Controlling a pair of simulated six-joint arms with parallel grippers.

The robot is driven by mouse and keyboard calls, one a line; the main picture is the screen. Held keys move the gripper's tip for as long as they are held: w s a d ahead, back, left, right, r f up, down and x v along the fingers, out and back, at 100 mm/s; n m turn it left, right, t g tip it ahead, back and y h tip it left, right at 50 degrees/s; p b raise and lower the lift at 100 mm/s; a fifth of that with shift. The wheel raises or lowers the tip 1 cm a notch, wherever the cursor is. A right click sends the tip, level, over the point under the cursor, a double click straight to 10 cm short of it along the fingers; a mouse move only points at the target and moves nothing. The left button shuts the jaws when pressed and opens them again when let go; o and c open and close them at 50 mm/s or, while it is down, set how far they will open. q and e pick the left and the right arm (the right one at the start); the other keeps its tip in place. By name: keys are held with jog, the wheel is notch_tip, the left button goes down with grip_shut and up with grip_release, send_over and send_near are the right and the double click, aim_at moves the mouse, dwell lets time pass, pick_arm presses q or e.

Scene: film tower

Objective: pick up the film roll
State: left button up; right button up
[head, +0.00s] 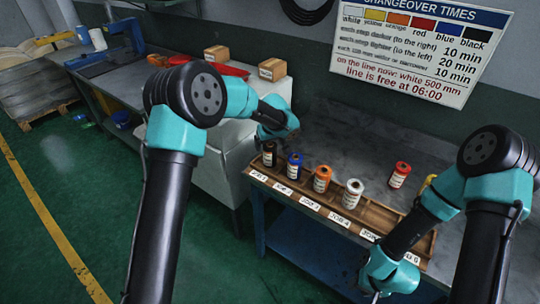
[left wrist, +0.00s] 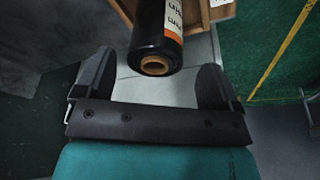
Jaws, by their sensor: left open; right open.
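Several film rolls stand on the bench. A black roll (head: 269,153), a blue roll (head: 295,165), an orange roll (head: 322,178) and a white roll (head: 352,194) stand in a row in the wooden rack (head: 380,218). A red roll (head: 399,174) stands behind the rack. A yellow roll (head: 428,183) is partly hidden by my right arm. My left gripper (left wrist: 152,78) is open, with the black roll (left wrist: 158,40) ahead between its fingers, not gripped. In the head view my left wrist hides its fingers. My right gripper (head: 376,296) is open at the bottom edge, mostly hidden.
The rack has white labels along its front. A wall sign (head: 415,45) hangs behind the bench. A side counter holds cardboard boxes (head: 272,69), a red tray (head: 232,70) and a blue machine (head: 110,50). The bench behind the rack is mostly clear.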

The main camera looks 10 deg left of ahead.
pick_arm(q)
jog(key=x, duration=0.4)
jog(key=shift+w+d+f, duration=0.15)
jog(key=shift+w+f, duration=0.05)
jog(key=shift+f, duration=0.2)
jog(key=shift+c, duration=0.2)
jog(key=c, duration=1)
